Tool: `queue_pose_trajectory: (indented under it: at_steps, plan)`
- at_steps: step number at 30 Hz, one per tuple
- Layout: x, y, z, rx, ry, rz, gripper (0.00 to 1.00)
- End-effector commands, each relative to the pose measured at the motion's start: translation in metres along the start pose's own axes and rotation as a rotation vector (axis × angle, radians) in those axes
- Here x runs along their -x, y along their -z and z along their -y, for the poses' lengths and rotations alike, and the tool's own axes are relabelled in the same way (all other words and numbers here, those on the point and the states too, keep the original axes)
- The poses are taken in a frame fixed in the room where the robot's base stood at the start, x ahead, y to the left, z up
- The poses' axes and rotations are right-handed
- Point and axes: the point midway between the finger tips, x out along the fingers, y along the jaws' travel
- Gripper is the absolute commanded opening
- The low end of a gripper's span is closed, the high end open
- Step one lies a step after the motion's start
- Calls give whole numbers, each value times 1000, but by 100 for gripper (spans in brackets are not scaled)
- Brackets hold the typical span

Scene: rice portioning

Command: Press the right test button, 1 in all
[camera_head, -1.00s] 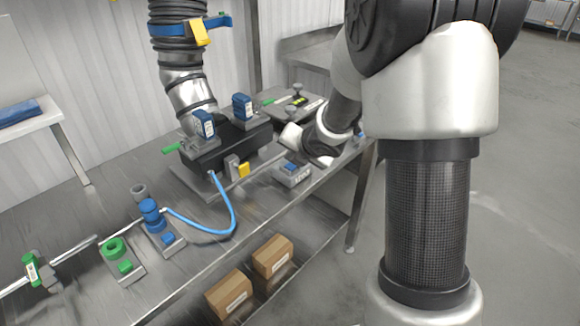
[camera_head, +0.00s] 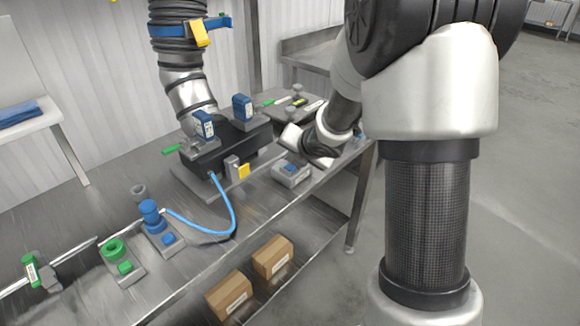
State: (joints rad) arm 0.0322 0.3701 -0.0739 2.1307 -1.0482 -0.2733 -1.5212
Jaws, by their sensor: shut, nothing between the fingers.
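A grey box with a blue button on top (camera_head: 291,170) stands near the front edge of the steel bench, at the right. It is the rightmost button box that I can make out. A blue button (camera_head: 168,239) sits on a base further left, and a green button (camera_head: 125,267) sits on another base left of that. My arm reaches in from the right, and its white and dark end part lies just behind and above the grey box. My gripper's fingers cannot be made out; the wrist hides them. I cannot tell whether anything touches the button.
A black fixture with blue modules (camera_head: 203,125) stands behind the box. A blue hose (camera_head: 233,215) curves over the bench (camera_head: 75,205). A thick ribbed hose (camera_head: 178,60) hangs behind. Cardboard boxes (camera_head: 229,294) lie on the lower shelf. The floor at right is clear.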

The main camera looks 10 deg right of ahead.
Motion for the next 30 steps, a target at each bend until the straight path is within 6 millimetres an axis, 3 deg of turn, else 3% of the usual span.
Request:
queue_pose_trajectory:
  at_steps: [30]
  plan:
    - [-6, 4, 4, 0, 0, 0, 0]
